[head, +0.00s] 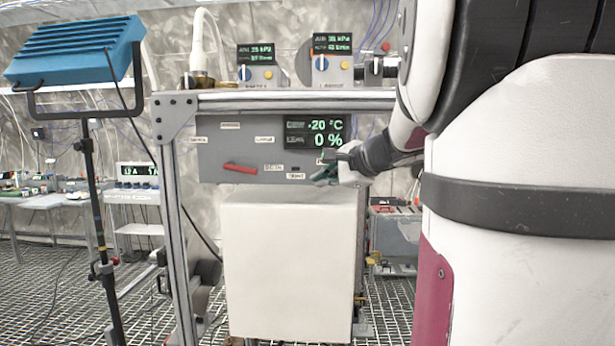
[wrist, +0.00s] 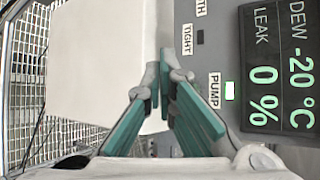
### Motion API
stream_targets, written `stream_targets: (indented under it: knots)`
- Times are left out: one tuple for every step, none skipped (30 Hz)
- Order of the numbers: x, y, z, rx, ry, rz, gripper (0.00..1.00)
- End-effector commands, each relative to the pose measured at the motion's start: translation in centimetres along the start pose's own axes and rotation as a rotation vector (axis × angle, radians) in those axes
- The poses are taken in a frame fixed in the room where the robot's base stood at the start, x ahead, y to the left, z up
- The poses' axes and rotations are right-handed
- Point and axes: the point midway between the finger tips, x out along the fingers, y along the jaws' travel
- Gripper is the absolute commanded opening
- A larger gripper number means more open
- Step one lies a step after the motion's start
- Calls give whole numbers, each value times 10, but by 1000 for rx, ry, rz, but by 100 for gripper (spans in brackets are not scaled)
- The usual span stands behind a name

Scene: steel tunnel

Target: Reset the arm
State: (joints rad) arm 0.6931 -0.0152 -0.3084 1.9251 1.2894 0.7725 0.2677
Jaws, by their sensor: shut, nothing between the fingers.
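My arm, white with black bands, reaches in from the right side of the head view. My gripper (head: 326,175) has green finger pads and is in front of the lower right part of a grey control panel (head: 213,160). In the wrist view my gripper (wrist: 164,88) points along the panel with its fingertips together and nothing between them. It is beside the TIGHT and PUMP labels (wrist: 215,90). I cannot tell whether the fingertips touch the panel. The display (head: 315,132) reads -20 °C and 0 %.
A white box (head: 288,265) stands just below the panel and gripper. A red handle (head: 240,168) is on the panel's left. Two gauge units (head: 256,70) sit on the frame above. A blue lamp (head: 75,50) on a stand is at left. Mesh floor lies around.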

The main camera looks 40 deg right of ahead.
Motion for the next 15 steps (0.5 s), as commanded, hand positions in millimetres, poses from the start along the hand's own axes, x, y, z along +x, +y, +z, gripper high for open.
stream_targets:
  knots:
    - [0, 0, 0, 0, 0, 0, 0]
    - [0, 0, 0, 0, 0, 0, 0]
    - [0, 0, 0, 0, 0, 0, 0]
    - [0, 0, 0, 0, 0, 0, 0]
    - [0, 0, 0, 0, 0, 0, 0]
    - [0, 0, 0, 0, 0, 0, 0]
    - [0, 0, 0, 0, 0, 0, 0]
    - [0, 0, 0, 0, 0, 0, 0]
    - [0, 0, 0, 0, 0, 0, 0]
    - [0, 0, 0, 0, 0, 0, 0]
    - [0, 0, 0, 0, 0, 0, 0]
    - [0, 0, 0, 0, 0, 0, 0]
    - [0, 0, 1, -2, -2, 2, 0]
    - [0, 1, 3, -7, -5, 4, 0]
    - [1, 3, 9, -20, -13, 12, 0]
